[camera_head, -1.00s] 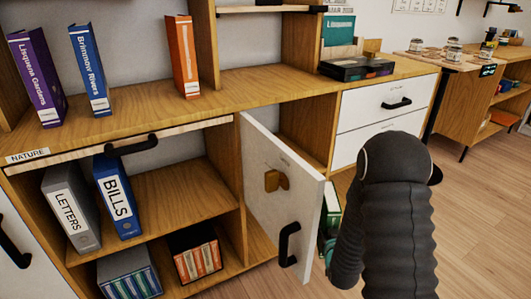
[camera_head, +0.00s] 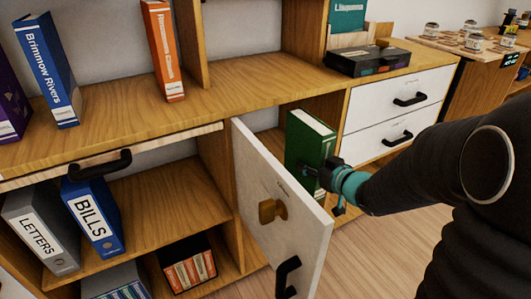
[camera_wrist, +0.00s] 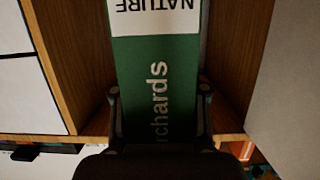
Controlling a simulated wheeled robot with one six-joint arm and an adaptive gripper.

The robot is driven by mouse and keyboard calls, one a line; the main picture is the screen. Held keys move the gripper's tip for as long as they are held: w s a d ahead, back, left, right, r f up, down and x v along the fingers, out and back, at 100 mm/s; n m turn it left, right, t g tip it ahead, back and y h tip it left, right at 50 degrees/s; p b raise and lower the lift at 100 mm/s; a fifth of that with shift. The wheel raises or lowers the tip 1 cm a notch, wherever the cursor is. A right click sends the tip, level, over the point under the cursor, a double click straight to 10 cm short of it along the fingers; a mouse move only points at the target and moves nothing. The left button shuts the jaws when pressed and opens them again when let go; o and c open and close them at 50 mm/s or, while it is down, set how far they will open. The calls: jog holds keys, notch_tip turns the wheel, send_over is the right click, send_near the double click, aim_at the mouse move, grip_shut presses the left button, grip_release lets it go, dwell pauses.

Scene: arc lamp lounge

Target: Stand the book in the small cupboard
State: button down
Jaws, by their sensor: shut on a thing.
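My gripper (camera_head: 333,176) is shut on a green book (camera_head: 309,145). The book is upright, its top edge showing, at the opening of the small cupboard (camera_head: 265,140). The cupboard's white door (camera_head: 275,205) stands open to the left of the book. In the wrist view the book's green spine (camera_wrist: 155,75) lies between my two fingers, with a white label reading NATURE and part of a title, "chards". Wooden side walls show on both sides of it there. How deep the book is inside, and whether its base touches the cupboard floor, I cannot tell.
White drawers (camera_head: 405,105) are to the right of the cupboard. Open shelves to the left hold a grey LETTERS binder (camera_head: 40,228) and a blue BILLS binder (camera_head: 93,215). On top stand a blue book (camera_head: 47,70), an orange book (camera_head: 163,50) and a dark box (camera_head: 368,59).

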aim_at(293, 158)
jog(key=w+a, duration=1.1)
jog(key=w, duration=0.4)
jog(key=shift+w+f+b, duration=0.15)
jog(key=shift+w+f, duration=0.05)
jog(key=shift+f, duration=0.95)
jog(key=shift+w+f+b, duration=0.1)
jog(key=shift+w+f, duration=0.15)
jog(key=shift+f, duration=0.85)
jog(key=shift+w+f+b, duration=0.15)
jog(key=shift+w+f, duration=0.05)
jog(key=shift+f, duration=0.95)
jog(key=shift+f, duration=0.2)
jog(key=c, duration=0.6)
grip_release()
jog(key=shift+r, duration=0.2)
jog(key=v, duration=1.2)
jog(key=shift+r, duration=0.1)
